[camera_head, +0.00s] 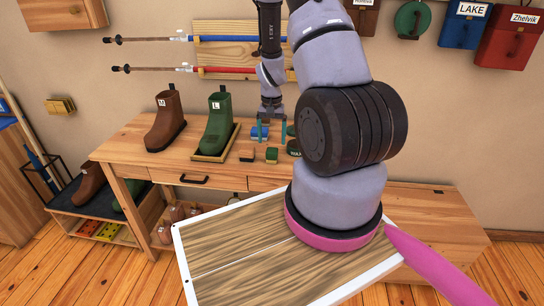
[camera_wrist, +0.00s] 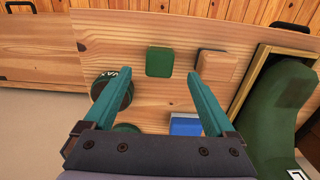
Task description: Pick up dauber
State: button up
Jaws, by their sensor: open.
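Several small shoe-care items lie on the wooden bench; none is labelled as the dauber, and I cannot tell which one it is. A green block (camera_head: 271,155) also shows in the wrist view (camera_wrist: 159,61), ahead between the fingertips. A brown block (camera_head: 247,155) is left of it and shows in the wrist view (camera_wrist: 213,65). A blue block (camera_head: 259,133) is partly behind a finger in the wrist view (camera_wrist: 185,125). A dark wax tin (camera_wrist: 112,95) and a green round piece (camera_wrist: 127,128) are near the other finger. My gripper (camera_head: 271,133) is open and empty, pointing down above the bench; it shows in the wrist view (camera_wrist: 153,75).
A green boot (camera_head: 217,122) in a wooden tray (camera_head: 212,157) and a brown boot (camera_head: 166,120) stand left of the small items. The bench (camera_head: 135,150) has bare wood in front. Two poles (camera_head: 150,69) hang on the wall behind.

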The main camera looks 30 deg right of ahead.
aim_at(272, 149)
notch_tip(272, 149, down, 6)
jog(key=shift+w+d+f, duration=0.1)
jog(key=shift+f, duration=0.15)
grip_shut()
dwell(0.3)
jog(key=shift+r, duration=0.1)
notch_tip(272, 149, up, 10)
jog(key=shift+f, duration=0.1)
jog(key=c, duration=0.7)
grip_release()
jog(key=c, duration=0.6)
